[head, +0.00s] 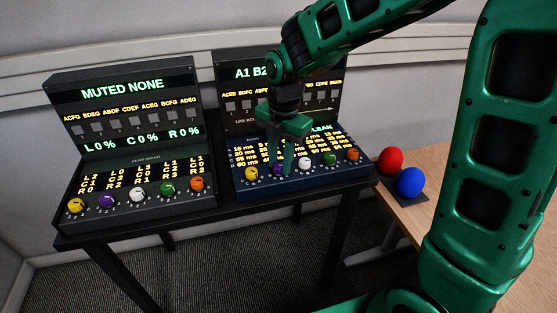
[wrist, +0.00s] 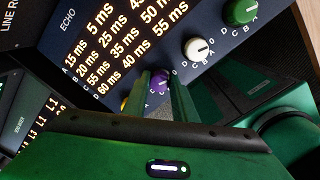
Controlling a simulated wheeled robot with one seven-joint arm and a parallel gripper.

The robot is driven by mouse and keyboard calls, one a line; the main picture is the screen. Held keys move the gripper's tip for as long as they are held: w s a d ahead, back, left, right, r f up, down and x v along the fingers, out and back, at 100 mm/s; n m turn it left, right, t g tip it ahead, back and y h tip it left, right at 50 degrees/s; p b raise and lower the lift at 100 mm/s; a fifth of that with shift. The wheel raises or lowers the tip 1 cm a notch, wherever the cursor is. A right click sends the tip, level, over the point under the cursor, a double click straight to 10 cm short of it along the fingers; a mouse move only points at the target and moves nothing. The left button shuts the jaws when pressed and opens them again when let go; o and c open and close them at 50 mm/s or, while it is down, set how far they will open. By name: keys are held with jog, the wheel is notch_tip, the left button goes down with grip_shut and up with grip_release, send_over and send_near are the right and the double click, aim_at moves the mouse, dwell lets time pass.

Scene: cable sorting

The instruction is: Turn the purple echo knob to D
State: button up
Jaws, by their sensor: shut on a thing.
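The purple echo knob (wrist: 158,82) sits on the front row of the right-hand panel, labelled ECHO (wrist: 68,24). In the wrist view my gripper (wrist: 160,86) has its two green fingers on either side of this knob and is shut on it. In the head view my gripper (head: 287,168) reaches down to the right-hand panel, and the purple knob (head: 278,169) is partly hidden by the fingers. Letters A to D ring the knobs. The knob's pointer setting is too small and covered to read.
Beside it on the echo panel stand a yellow knob (head: 251,174), a white knob (head: 305,162), a green knob (head: 330,159) and an orange knob (head: 353,154). A similar mixer panel (head: 130,165) stands at left. A red ball (head: 390,160) and a blue ball (head: 411,182) are at right.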

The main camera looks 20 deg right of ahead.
jog(key=shift+m, duration=0.3)
jog(key=m, duration=0.6)
jog(key=shift+a+r, duration=0.1)
jog(key=m, duration=0.4)
jog(key=shift+h, duration=0.3)
jog(key=m, duration=0.3)
jog(key=shift+a+m, duration=0.1)
jog(key=shift+m, duration=0.2)
jog(key=m, duration=0.3)
jog(key=shift+w+m, duration=0.1)
jog(key=shift+m, duration=0.2)
jog(key=m, duration=0.3)
jog(key=shift+m, duration=0.4)
jog(key=m, duration=0.3)
jog(key=shift+a, duration=0.1)
jog(key=shift+m, duration=2)
jog(key=shift+g, duration=0.3)
